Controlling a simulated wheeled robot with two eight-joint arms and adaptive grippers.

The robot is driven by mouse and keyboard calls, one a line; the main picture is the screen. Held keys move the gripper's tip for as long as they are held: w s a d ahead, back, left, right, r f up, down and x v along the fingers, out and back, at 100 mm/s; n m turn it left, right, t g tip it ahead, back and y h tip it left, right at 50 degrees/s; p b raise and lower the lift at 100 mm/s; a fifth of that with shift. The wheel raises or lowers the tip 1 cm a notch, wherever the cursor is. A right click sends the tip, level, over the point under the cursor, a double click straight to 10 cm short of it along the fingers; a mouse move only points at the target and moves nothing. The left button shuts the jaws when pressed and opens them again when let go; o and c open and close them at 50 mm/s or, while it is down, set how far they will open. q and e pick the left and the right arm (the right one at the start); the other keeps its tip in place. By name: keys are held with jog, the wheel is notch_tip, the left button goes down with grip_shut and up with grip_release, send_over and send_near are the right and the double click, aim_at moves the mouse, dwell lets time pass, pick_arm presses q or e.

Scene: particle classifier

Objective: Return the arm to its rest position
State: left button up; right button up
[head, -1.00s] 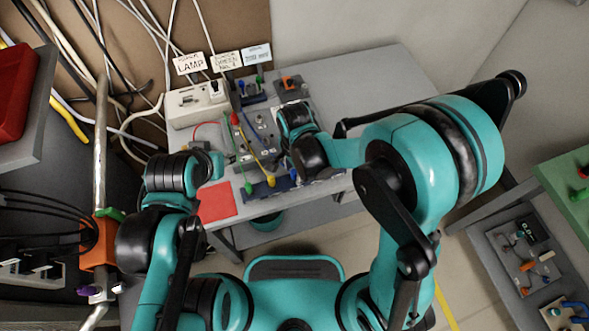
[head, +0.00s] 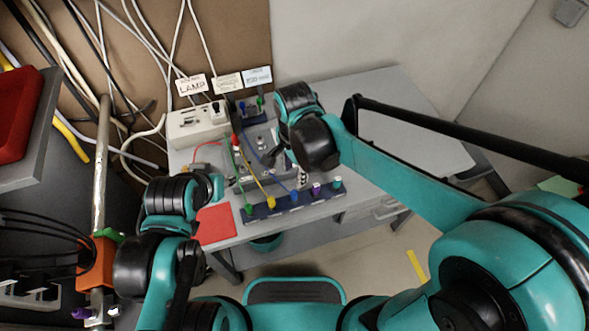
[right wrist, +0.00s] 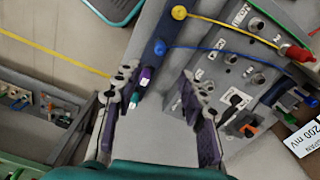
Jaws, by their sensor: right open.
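My right arm reaches in from the right in the head view, its black and teal wrist (head: 312,135) above the back middle of the grey table (head: 400,120). My right gripper (head: 290,170) is partly hidden below that wrist. In the right wrist view its two purple-grey fingers (right wrist: 163,88) stand wide apart with nothing between them. My left arm (head: 172,197) is folded at the table's left front, near a red sheet (head: 215,224). Its fingers cannot be made out clearly.
A grey panel (right wrist: 222,72) with red, yellow and blue leads stands near the right gripper. A dark blue strip (head: 268,208) with several coloured plugs lies along the front edge. A white box (head: 198,124) stands at the back left. The table's right side is clear.

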dwell(0.4)
jog(key=s+d+r+n+t, duration=0.2)
jog(key=d+n, duration=0.3)
jog(key=d, duration=0.4)
jog(key=s+d+r+n+t, duration=0.3)
jog(key=d+n+t, duration=0.2)
jog(key=d, duration=0.3)
jog(key=shift+s+d+n, duration=0.15)
jog(key=shift+d+n, duration=0.2)
jog(key=shift+n, duration=0.35)
